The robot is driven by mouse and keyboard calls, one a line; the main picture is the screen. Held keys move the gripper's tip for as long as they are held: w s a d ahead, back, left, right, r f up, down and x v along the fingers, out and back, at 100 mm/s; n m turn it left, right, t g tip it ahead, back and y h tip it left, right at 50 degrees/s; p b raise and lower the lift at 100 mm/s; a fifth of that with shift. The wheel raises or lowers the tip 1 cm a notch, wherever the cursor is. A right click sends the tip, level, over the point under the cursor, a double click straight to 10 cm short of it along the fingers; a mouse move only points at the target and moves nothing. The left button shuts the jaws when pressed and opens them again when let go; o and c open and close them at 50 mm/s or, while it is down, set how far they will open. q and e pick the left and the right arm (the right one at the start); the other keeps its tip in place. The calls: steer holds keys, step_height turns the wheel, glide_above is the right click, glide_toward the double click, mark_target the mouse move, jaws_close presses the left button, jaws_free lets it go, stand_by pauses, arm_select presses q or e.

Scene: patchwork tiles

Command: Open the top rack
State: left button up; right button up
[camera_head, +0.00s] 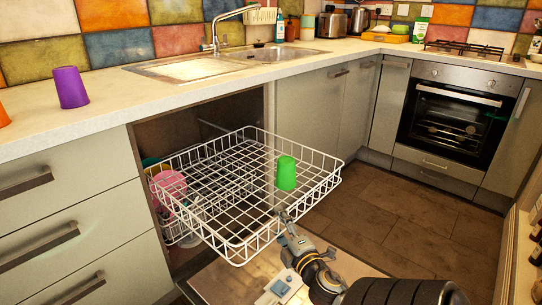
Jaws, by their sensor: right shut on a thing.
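The white wire top rack (222,172) is slid out of the dishwasher cavity, over the lowered door (235,285). A green cup (286,173) stands upside down on its right part. My right gripper (281,214) is at the rack's near right edge and is shut on its wire rim; the jaws are small and partly blend with the wires. My left gripper is out of view.
A lower rack with pink (170,187) and other dishes shows below and left of the top rack. A purple cup (70,87) stands on the worktop (110,108). Drawers (60,215) flank the left; an oven (450,118) stands back right. Floor (400,215) to the right is clear.

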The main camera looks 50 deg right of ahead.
steer(key=shift+s+r, duration=0.15)
steer(key=shift+r, duration=0.25)
steer(key=o, duration=1.6)
steer(key=shift+f, duration=0.15)
steer(key=shift+s+a, duration=0.1)
steer(key=shift+s, duration=0.1)
steer(key=v, duration=0.7)
steer(key=shift+s, duration=0.1)
steer(key=shift+a, duration=0.1)
